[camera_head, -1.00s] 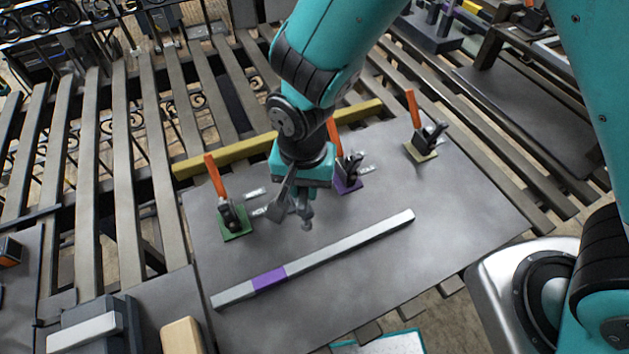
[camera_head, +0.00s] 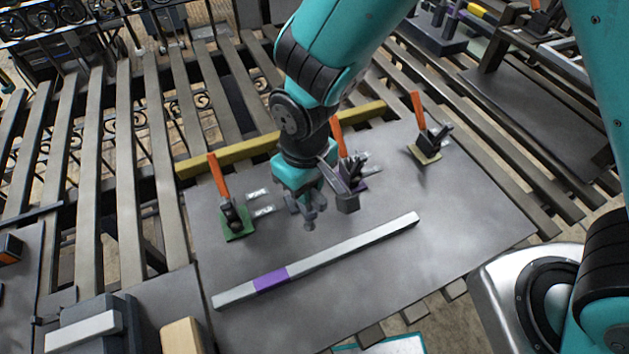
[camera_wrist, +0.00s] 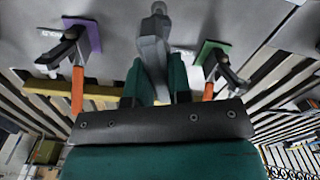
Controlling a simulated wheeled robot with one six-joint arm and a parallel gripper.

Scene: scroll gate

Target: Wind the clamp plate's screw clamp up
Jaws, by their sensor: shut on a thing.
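The clamp plate (camera_head: 360,290) is a grey sheet under my arm. My gripper (camera_head: 308,203) is above its middle, pointing down. It is shut on a narrow grey piece with a rounded end (camera_head: 308,226), which appears to be the screw clamp. In the wrist view this piece (camera_wrist: 154,48) sits between the teal fingers (camera_wrist: 157,82). The fingers hide part of it. I cannot tell how high it stands.
A third orange-handled clamp on a pale yellow base (camera_head: 424,155) stands further right. A grey bar with a purple section (camera_head: 318,260) lies in front of my gripper. A yellow bar (camera_head: 230,158) runs behind. The plate's front right is bare.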

